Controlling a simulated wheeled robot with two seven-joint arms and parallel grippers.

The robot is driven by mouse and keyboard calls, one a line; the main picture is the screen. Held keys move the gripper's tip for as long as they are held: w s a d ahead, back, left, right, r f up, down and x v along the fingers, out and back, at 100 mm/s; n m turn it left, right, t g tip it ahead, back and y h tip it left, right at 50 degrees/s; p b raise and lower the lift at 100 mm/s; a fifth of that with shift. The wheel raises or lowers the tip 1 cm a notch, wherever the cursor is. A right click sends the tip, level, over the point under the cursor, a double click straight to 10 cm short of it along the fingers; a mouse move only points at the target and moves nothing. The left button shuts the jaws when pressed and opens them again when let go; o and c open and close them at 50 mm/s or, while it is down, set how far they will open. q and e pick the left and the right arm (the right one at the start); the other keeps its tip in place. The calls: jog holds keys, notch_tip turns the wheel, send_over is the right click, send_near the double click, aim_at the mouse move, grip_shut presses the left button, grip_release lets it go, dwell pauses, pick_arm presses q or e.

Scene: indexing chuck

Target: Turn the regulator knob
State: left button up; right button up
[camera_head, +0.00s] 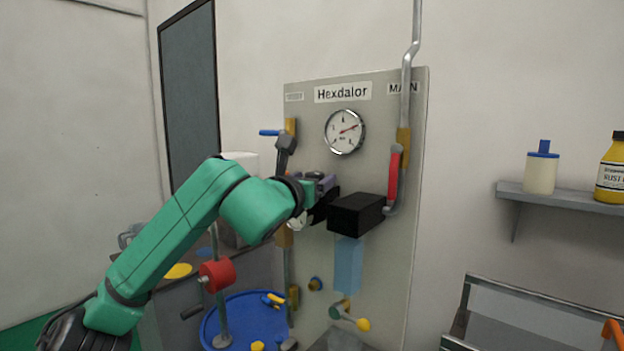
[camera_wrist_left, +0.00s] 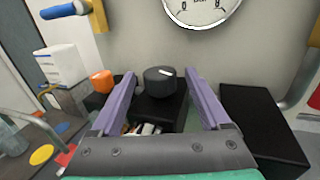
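The regulator knob (camera_wrist_left: 160,79) is a dark round cap with a white mark, on a black body (camera_wrist_left: 158,110) in front of the grey panel. My left gripper (camera_head: 322,183) is at the panel below the round gauge (camera_head: 345,131). In the left wrist view its two purple fingers stand open, one on each side of the knob, with visible gaps. The knob is between the fingertips in that view; its depth relative to them is hard to tell. In the head view my gripper hides the knob. My right gripper is not in view.
A black box (camera_head: 357,212) sits on the panel just right of my left gripper. A red lever (camera_head: 394,174) and a grey pipe (camera_head: 412,60) are further right. A blue-handled valve (camera_head: 270,133) is at the left. A blue round tray (camera_head: 212,329) lies below.

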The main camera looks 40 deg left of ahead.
pick_arm(q)
jog(key=b+v, duration=0.3)
jog(key=f+b+v, duration=0.1)
jog(key=v, duration=0.1)
jog(key=b+v, duration=0.3)
jog(key=v, duration=0.6)
jog(key=shift+s+r, duration=0.3)
jog(key=shift+r, duration=0.2)
